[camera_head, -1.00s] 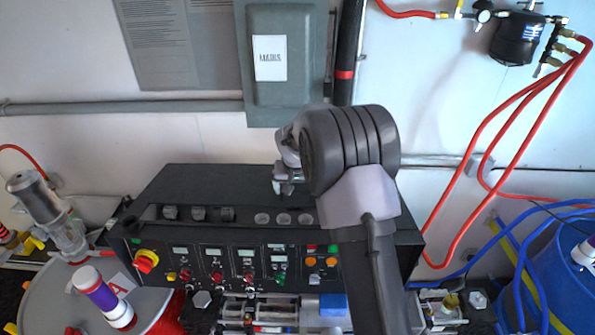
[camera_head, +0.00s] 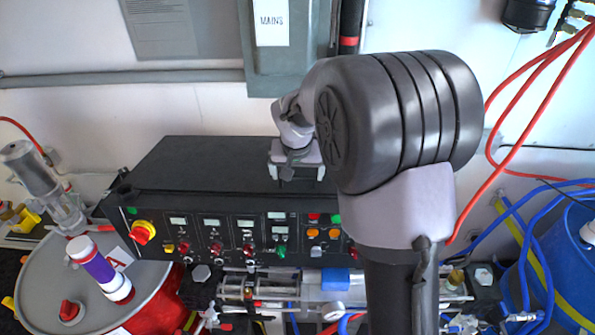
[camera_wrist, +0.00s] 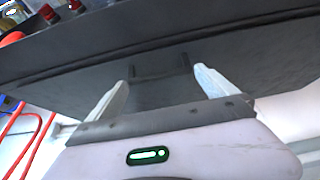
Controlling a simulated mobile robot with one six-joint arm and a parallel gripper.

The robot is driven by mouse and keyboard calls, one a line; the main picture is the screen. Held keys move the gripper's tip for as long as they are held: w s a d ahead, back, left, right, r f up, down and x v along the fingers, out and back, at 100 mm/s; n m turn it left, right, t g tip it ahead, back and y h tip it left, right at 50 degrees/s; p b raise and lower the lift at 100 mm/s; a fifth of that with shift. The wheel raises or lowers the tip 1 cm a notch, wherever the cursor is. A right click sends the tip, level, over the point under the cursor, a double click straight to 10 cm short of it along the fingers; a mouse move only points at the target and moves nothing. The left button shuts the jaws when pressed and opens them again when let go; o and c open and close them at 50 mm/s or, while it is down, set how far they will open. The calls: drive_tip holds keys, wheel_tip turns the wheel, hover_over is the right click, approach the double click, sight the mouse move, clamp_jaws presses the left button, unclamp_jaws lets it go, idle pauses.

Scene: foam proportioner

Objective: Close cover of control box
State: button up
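The black control box (camera_head: 240,238) stands in the middle of the head view, with its knobs and lit displays on the front panel. Its flat dark cover (camera_head: 205,165) lies over the top, and the row of sockets along the top front edge is hidden under it. My gripper (camera_head: 297,174) is at the cover's right half, close to its front edge. In the wrist view, my gripper (camera_wrist: 161,76) has its two pale fingers apart with nothing between them. The dark cover surface (camera_wrist: 240,55) fills the view beyond them, with a faint reflection. I cannot tell whether the fingertips touch it.
A red drum (camera_head: 150,305) stands left of the box, and a blue barrel (camera_head: 560,265) at the right. Clear pipework (camera_head: 290,290) runs below the front panel. A grey mains box (camera_head: 290,75) hangs on the wall behind. Red hoses (camera_head: 520,110) hang at the right.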

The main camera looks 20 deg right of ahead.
drive_tip(key=shift+s+a+r, duration=0.2)
drive_tip(key=shift+s+a, duration=0.05)
drive_tip(key=shift+s, duration=0.3)
drive_tip(key=shift+w+r, duration=0.2)
drive_tip(key=v, duration=1.7)
drive_tip(key=shift+s, duration=0.45)
